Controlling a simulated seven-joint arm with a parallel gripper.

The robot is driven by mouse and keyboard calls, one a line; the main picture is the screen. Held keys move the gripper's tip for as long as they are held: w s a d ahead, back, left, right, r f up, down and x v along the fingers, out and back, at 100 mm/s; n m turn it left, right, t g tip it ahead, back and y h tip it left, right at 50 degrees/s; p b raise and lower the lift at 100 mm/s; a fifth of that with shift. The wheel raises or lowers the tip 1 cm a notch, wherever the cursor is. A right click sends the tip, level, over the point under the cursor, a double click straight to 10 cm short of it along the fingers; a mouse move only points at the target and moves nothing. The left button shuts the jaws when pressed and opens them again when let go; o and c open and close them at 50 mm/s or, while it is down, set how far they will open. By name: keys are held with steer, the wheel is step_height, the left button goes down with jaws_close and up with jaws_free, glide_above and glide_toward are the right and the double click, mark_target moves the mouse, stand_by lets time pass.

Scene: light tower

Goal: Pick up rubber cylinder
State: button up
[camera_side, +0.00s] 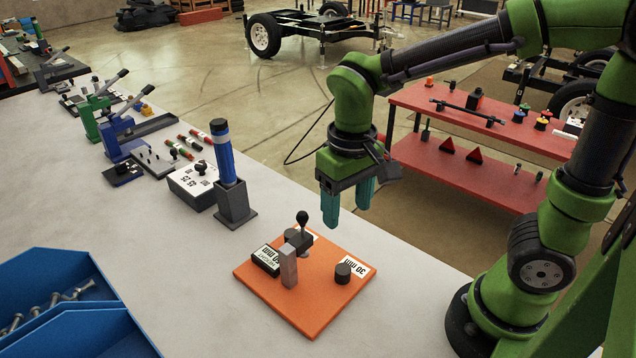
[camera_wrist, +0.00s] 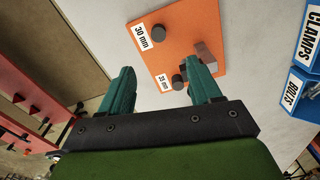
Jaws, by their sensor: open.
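A short dark cylinder (camera_side: 343,272), which looks like the rubber cylinder, stands upright on the orange board (camera_side: 312,318) beside a white 30 mm label. It also shows in the wrist view (camera_wrist: 158,33), near the top of the board. A second dark round piece (camera_wrist: 177,82) is by another label on the board; in the side view it is partly hidden behind a grey block. My gripper (camera_side: 347,212) points down with its teal fingers apart and empty, above the table's edge near the board. In the wrist view my gripper (camera_wrist: 160,72) is also open, with nothing between the fingers.
A grey upright block (camera_side: 288,266) and a black-knobbed lever (camera_side: 302,217) stand on the board. A blue cylinder in a dark holder (camera_side: 236,205) is left of it. Blue bins (camera_side: 70,330) are at front left. Bare table lies between.

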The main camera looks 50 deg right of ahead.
glide_above(343, 269)
steer(key=f, duration=1.1)
steer(key=shift+s+a+f, duration=0.1)
steer(key=shift+s+a, duration=0.05)
steer(key=shift+s, duration=0.05)
steer(key=f, duration=0.5)
steer(key=shift+w+d+f, duration=0.1)
steer(key=shift+w+d, duration=0.1)
steer(key=c, duration=1.1)
